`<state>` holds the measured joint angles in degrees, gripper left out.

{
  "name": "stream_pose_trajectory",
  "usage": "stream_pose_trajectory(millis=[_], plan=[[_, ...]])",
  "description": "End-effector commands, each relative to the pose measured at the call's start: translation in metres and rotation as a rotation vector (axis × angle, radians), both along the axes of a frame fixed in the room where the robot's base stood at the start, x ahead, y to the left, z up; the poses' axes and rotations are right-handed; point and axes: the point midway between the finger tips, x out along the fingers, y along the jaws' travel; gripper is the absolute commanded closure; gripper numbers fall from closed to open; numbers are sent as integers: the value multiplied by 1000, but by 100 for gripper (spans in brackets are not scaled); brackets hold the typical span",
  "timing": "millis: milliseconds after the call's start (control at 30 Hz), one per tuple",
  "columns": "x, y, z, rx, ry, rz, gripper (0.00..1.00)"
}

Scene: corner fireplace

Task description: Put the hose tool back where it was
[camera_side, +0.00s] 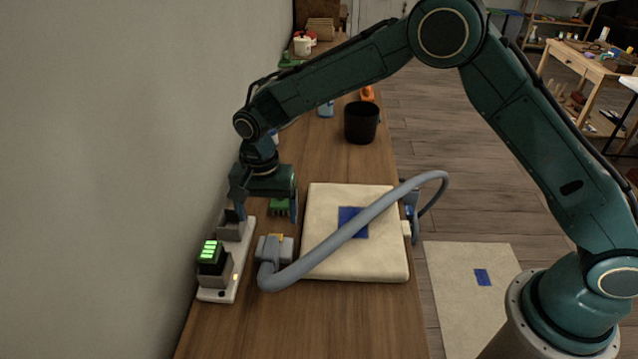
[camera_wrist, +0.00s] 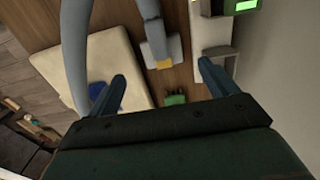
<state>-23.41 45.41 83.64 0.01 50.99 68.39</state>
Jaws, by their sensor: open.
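The hose tool is a grey-blue hose (camera_side: 345,233) with a boxy grey head (camera_side: 274,249) bearing a yellow patch. Its head rests on the wooden bench just left of a cream pad, and the hose arches over the pad to its right side. In the wrist view the head (camera_wrist: 160,48) lies ahead of the fingers and the hose (camera_wrist: 75,45) is at upper left. My gripper (camera_side: 267,212) is open and empty, pointing down behind the head, with its fingers (camera_wrist: 160,72) apart. Nothing is between the fingertips that I can see held.
A white strip (camera_side: 241,262) by the wall holds a grey holder (camera_side: 231,226) and a black block with green lights (camera_side: 211,256). A small green block (camera_side: 280,207) is near my gripper. The cream pad (camera_side: 330,265) has a blue patch. A black cup (camera_side: 361,122) stands farther back.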

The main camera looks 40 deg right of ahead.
Motion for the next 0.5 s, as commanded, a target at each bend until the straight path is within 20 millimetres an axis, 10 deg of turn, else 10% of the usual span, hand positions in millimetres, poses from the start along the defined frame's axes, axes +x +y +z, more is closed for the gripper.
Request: stream_pose_trajectory(millis=[500], plan=[[-1, -4, 9, 4, -9, 11, 15]])
